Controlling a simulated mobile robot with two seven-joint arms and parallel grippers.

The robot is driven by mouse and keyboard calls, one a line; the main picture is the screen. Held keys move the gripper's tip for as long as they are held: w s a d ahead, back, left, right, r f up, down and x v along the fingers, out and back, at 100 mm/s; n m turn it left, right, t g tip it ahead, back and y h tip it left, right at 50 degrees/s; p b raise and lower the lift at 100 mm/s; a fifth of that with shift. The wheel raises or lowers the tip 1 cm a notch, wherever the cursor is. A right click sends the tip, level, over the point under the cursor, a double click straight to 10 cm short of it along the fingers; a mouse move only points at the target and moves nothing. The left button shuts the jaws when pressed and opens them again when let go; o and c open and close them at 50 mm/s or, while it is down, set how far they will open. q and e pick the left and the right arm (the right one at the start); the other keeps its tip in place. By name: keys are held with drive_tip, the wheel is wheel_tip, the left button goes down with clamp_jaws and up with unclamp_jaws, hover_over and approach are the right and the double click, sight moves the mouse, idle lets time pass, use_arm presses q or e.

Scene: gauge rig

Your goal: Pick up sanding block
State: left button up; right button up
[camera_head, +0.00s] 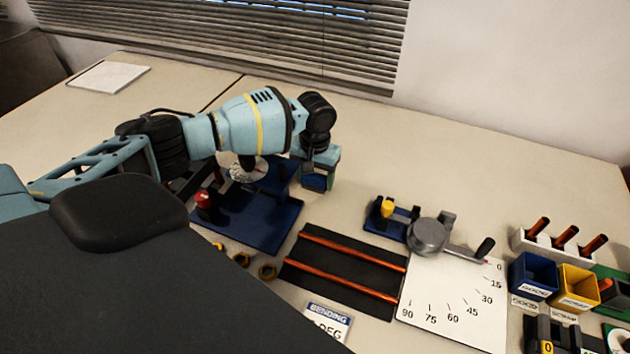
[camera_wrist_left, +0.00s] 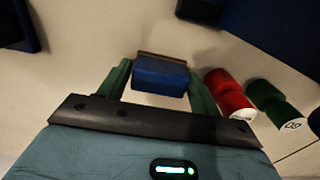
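The sanding block, a blue block with a thin brown layer along one side, is between my left gripper's green fingers in the left wrist view (camera_wrist_left: 160,75). It also shows under the gripper in the head view (camera_head: 314,182). My left gripper (camera_wrist_left: 161,82) has a fingertip against each end of the block, with no clear gap. In the head view the gripper (camera_head: 320,172) points down beside a dark blue base plate. I cannot tell whether the block is clear of the table. My right gripper is in neither view.
A red cylinder (camera_wrist_left: 228,92) and a green cylinder (camera_wrist_left: 276,102) lie close right of the gripper. The blue fixture plate (camera_head: 250,222) is just left of it. A black mat with copper rods (camera_head: 345,268), a bending gauge (camera_head: 455,300) and bins (camera_head: 533,275) stand right.

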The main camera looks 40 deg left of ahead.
sight(315, 176)
use_arm(q)
drive_tip(key=c, duration=0.6)
wheel_tip(315, 176, up, 10)
drive_tip(key=shift+r+p, duration=0.1)
drive_tip(key=shift+p, duration=0.5)
drive_tip(key=shift+c, duration=0.2)
